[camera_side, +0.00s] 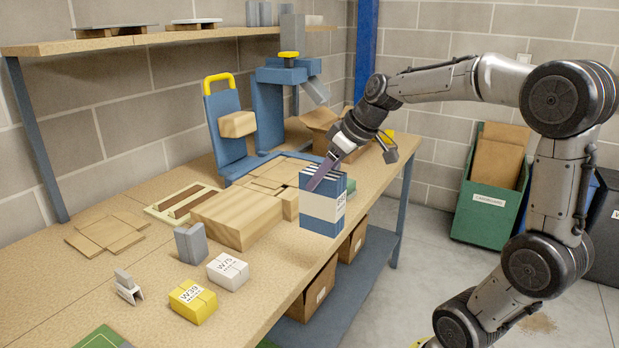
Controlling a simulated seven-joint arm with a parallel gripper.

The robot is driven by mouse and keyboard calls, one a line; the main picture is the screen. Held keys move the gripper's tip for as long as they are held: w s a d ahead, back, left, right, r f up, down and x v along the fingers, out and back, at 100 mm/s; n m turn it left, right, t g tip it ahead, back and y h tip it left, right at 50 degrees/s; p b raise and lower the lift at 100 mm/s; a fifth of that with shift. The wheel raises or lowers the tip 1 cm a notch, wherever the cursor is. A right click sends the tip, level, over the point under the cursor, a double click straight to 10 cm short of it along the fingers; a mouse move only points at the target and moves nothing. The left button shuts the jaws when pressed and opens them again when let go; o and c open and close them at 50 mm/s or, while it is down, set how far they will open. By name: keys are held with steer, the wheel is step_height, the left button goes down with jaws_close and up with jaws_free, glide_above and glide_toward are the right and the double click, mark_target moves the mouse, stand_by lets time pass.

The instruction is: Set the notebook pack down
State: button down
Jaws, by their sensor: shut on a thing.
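The notebook pack (320,208) is a block of blue notebooks with a white band and a printed label on its side. It stands upright near the front edge of the workbench (262,268). My gripper (320,178) reaches down from the upper right and is shut on the top of the pack. One finger shows along the pack's upper face; the other is hidden. I cannot tell whether the pack's bottom touches the bench or hangs just above it.
A wooden block (236,218) lies left of the pack. A white box (228,271) and a yellow box (193,301) sit nearer the front. A blue press-like fixture (283,90) stands behind. Cardboard boxes (318,285) sit below the bench; a green bin (487,205) stands on the floor.

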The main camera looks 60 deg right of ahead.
steer(key=shift+s+d+r, duration=0.2)
steer(key=shift+s+r, duration=0.05)
steer(key=d+m+h, duration=0.2)
steer(key=d+m, duration=0.2)
steer(key=d, duration=0.7)
steer(key=w+d+f, duration=0.7)
steer(key=w+f, duration=0.3)
steer(key=f, duration=0.2)
steer(key=shift+w+d+f+g+h, duration=0.2)
steer(key=shift+w+f+g+h, duration=0.1)
steer(key=shift+w, duration=0.05)
steer(key=shift+f, duration=0.1)
steer(key=shift+c, duration=0.6)
jaws_free()
steer(key=shift+f, duration=0.15)
